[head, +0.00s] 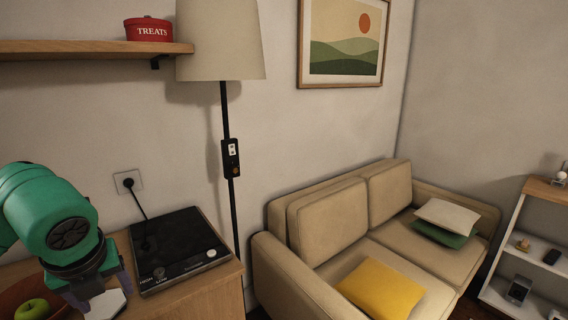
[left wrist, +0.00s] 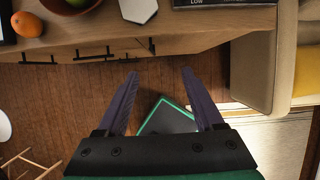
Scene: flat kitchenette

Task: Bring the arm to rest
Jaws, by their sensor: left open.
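My left gripper (head: 97,292) is at the lower left of the head view, with the green arm coming in from the left edge. In the left wrist view the two purple fingers of the gripper (left wrist: 158,76) stand wide apart with nothing between them. In that view they show against the wooden floor (left wrist: 60,100), off the front of the wooden counter (left wrist: 200,28). My right gripper is in neither view.
A black hotplate (head: 178,248) lies on the counter. A white hexagonal piece (left wrist: 138,10), a fruit bowl (left wrist: 70,5) and an orange (left wrist: 27,24) are also there. A floor lamp (head: 222,45) and a beige sofa (head: 335,220) stand to the right.

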